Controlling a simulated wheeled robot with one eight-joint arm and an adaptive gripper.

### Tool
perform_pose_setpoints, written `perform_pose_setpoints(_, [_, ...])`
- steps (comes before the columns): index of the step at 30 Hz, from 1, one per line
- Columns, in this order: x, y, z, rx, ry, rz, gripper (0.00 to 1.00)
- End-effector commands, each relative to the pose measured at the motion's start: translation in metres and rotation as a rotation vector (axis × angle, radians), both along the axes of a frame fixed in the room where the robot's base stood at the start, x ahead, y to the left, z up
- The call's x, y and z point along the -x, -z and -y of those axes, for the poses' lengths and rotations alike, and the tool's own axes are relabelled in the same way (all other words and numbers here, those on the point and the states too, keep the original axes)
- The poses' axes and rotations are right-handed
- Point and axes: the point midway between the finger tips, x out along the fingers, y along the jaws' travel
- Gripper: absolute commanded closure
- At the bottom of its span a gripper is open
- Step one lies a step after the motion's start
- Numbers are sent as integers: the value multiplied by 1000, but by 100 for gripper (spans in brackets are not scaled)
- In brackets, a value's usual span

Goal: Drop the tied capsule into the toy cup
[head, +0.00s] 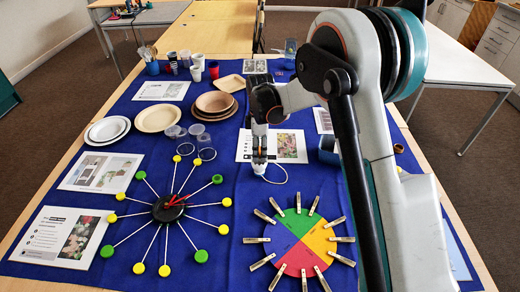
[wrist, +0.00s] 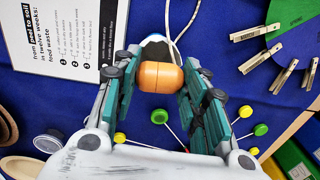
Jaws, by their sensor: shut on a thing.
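My gripper (head: 259,162) is above the blue cloth near the middle of the table in the head view. In the wrist view my gripper (wrist: 158,74) is shut on an orange capsule (wrist: 160,78), which sits between the two fingers. A white cord (wrist: 176,45) runs by the capsule. I cannot tell which is the toy cup.
A clock with coloured balls (head: 168,210) lies front left of my gripper. A colour wheel with clothespins (head: 301,243) lies front right. Brown plates (head: 214,103), pale plates (head: 157,118) and printed sheets (head: 102,172) cover the left. A blue container (head: 328,150) stands right.

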Motion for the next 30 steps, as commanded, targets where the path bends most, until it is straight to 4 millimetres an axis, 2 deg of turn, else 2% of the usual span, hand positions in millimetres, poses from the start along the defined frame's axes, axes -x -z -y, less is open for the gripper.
perform_pose_setpoints(26, [0, 8, 0, 0, 0, 0, 70])
perform_pose_setpoints(27, [0, 8, 0, 0, 0, 0, 56])
perform_pose_setpoints(30, [0, 8, 0, 0, 0, 0, 37])
